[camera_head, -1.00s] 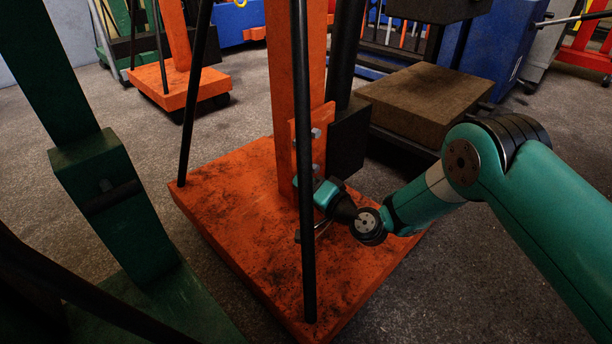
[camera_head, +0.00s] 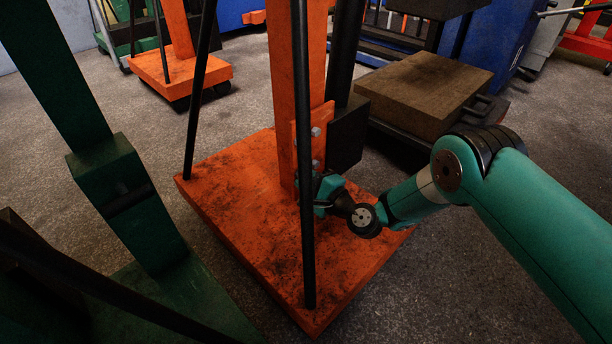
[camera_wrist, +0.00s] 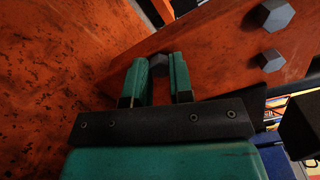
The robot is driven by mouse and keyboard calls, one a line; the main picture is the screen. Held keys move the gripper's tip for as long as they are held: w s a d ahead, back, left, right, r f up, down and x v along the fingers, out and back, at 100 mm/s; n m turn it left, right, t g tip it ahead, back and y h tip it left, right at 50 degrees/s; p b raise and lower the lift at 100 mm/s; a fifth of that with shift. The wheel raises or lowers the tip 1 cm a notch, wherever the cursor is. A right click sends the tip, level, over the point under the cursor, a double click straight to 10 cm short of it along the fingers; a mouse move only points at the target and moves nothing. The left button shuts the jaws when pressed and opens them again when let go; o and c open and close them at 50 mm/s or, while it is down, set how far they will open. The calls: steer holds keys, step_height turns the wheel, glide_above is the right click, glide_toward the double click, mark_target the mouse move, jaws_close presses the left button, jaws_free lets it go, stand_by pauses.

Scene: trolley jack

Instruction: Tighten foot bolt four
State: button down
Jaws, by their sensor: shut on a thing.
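An orange plate (camera_head: 303,140) is set against the foot of the orange post (camera_head: 298,75), with grey hex bolt heads on it. Two bolt heads show in the head view, an upper one (camera_head: 316,131) and a lower one (camera_head: 315,164). In the wrist view two free heads, one (camera_wrist: 278,14) and another (camera_wrist: 270,60), stand to the right of my gripper. My gripper (camera_wrist: 160,78) is shut on a dark hex bolt head (camera_wrist: 158,64) between its two teal fingers. In the head view the fingertips are partly hidden behind a black rod.
The slanted black rod (camera_head: 307,230) stands in front of my gripper. The orange base (camera_head: 250,215) lies below. A black block (camera_head: 348,135) is right of the post. A green frame (camera_head: 115,190) stands at left; a brown block (camera_head: 425,92) is behind.

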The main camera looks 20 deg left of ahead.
steer(key=shift+m, duration=0.6)
steer(key=c, duration=1)
jaws_free()
steer(key=p+v, duration=1.7)
steer(key=p, duration=0.7)
steer(key=shift+d, duration=0.2)
